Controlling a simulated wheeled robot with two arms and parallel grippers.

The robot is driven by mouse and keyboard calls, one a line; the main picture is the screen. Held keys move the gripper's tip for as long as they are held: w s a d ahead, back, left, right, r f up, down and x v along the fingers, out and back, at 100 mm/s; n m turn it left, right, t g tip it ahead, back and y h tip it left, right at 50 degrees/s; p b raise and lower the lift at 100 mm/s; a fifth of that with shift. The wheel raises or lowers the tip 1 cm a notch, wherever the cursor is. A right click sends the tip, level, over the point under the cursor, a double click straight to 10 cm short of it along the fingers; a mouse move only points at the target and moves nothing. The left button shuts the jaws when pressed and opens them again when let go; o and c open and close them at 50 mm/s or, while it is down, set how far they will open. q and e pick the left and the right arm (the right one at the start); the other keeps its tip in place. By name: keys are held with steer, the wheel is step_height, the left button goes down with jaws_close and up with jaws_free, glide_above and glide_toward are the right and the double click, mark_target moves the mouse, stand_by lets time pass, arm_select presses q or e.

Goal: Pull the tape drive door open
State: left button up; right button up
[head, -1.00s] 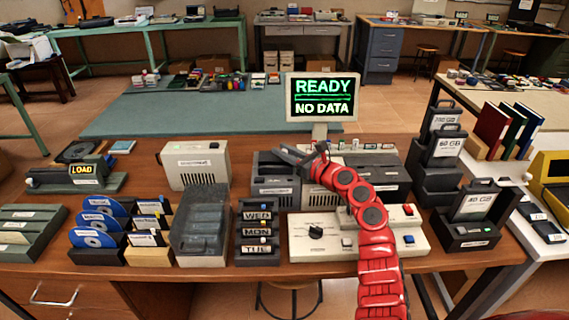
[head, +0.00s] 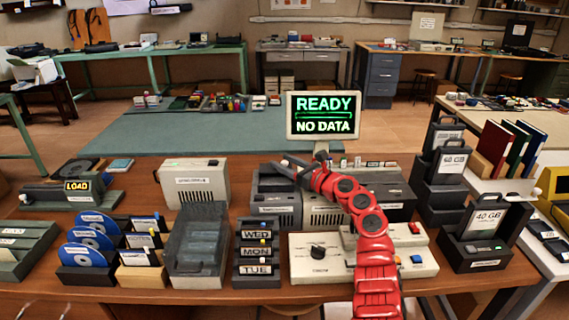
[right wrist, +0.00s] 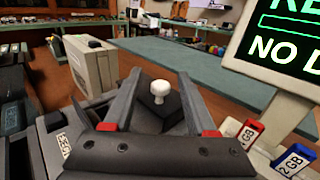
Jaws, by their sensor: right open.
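The tape drive (head: 275,200) is a dark grey box on the wooden table, below and left of the monitor. In the right wrist view a white knob (right wrist: 160,91) stands on a dark grey block (right wrist: 160,108), which looks like part of the drive. My right gripper (head: 287,166) is over the drive's top; its red arm hides part of the units behind. In the right wrist view its fingers (right wrist: 160,76) are spread wide, with the knob showing between them and neither finger seen touching it. My left gripper is not in view.
The monitor (head: 323,116) reads READY, NO DATA. A beige box (head: 195,183) stands left of the drive. A control panel (head: 320,262) with a black dial sits in front. Small labelled cartridges (right wrist: 245,133) stand close right of my right gripper.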

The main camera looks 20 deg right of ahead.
steer(key=b+v, duration=0.1)
steer(key=v, duration=1.6)
steer(key=shift+s, duration=0.2)
